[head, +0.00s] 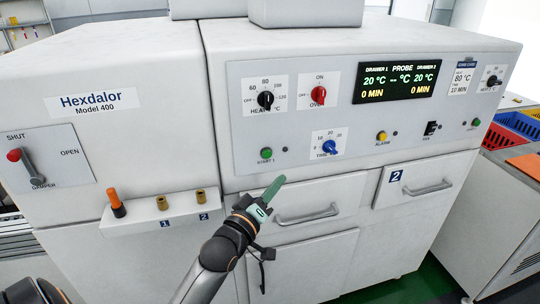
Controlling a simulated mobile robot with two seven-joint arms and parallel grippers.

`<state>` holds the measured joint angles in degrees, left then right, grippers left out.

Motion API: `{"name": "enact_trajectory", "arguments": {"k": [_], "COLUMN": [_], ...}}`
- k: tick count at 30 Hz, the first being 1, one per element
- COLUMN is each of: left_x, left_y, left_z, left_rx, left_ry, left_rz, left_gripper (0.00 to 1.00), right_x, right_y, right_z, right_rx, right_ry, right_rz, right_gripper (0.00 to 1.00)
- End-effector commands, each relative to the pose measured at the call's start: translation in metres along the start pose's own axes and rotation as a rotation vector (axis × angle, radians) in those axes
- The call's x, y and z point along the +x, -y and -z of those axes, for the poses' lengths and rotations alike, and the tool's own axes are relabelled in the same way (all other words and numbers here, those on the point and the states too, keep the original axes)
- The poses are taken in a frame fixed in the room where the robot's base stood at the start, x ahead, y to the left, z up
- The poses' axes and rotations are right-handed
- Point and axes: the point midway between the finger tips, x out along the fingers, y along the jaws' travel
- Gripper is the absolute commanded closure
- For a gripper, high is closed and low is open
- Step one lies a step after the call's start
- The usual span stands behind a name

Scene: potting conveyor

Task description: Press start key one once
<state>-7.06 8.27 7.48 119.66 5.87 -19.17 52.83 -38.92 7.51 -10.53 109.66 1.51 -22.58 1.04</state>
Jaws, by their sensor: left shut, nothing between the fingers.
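Start key one is a small green button (266,153) labelled START 1, low on the left of the pale control panel (300,115). My left gripper (280,181) comes up from below, in front of the machine. Its green fingers are shut with nothing between them. In the picture the fingertips are below and slightly right of the button, which is fully visible. The gap in depth is hard to judge. A small dark lamp (285,150) sits right of the button. My right gripper is not in view.
Nearby are a blue time knob (329,147), black heat knob (265,99), red on-off knob (318,95) and yellow alarm button (382,136). A second green button (476,122) is far right. A drawer handle (308,214) lies beside my gripper. The display (397,82) reads 0 MIN twice.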

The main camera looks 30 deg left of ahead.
Motion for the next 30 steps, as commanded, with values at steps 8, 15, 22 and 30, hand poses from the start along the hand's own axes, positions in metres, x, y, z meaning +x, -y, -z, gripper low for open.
{"name": "enact_trajectory", "arguments": {"k": [8,15,22,30], "left_x": [0.004,0.025,0.047,0.060], "left_y": [0.005,0.021,0.035,0.044], "left_z": [0.002,0.016,0.034,0.043], "left_rx": [0.005,0.008,0.005,0.004], "left_ry": [0.002,0.001,0.002,0.002], "left_rz": [0.000,0.000,0.001,0.001], "left_gripper": [1.00,1.00,1.00,1.00], "right_x": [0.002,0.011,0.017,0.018], "right_y": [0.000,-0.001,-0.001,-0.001], "right_z": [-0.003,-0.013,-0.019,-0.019], "right_rx": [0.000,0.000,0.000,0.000], "right_ry": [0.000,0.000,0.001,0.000], "right_rz": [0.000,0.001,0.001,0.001], "right_gripper": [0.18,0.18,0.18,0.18]}}
